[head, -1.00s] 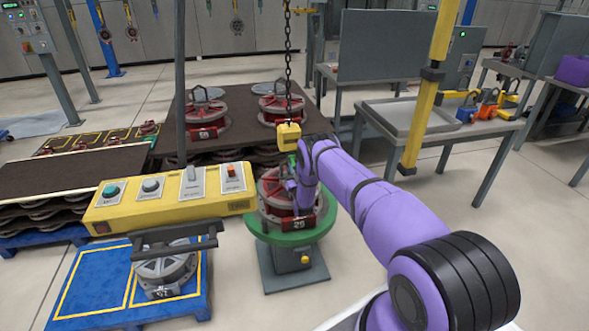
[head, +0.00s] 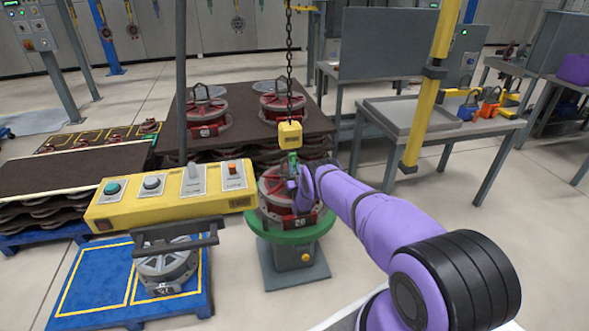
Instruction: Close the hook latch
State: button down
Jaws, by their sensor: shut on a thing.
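A yellow hook block (head: 290,133) hangs on a dark chain (head: 289,70) above a red and grey round part (head: 279,205). A small green piece (head: 292,157) shows just below the block; the hook and its latch are too small to make out clearly. The red part rests on a round green stand (head: 300,235). My gripper (head: 294,181) is just below the hook block, over the part's top. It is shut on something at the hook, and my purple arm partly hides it.
A yellow control box (head: 170,200) with buttons is at left front, above a blue pallet (head: 95,280) holding a grey part. A brown table (head: 245,130) with red parts stands behind. Open floor lies at right.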

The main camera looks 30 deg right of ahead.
jog(key=c, duration=1)
grip_release()
jog(key=shift+c, duration=0.2)
jog(key=v, duration=0.7)
jog(key=shift+f, duration=0.2)
jog(key=shift+s+a, duration=0.1)
jog(key=shift+s, duration=0.1)
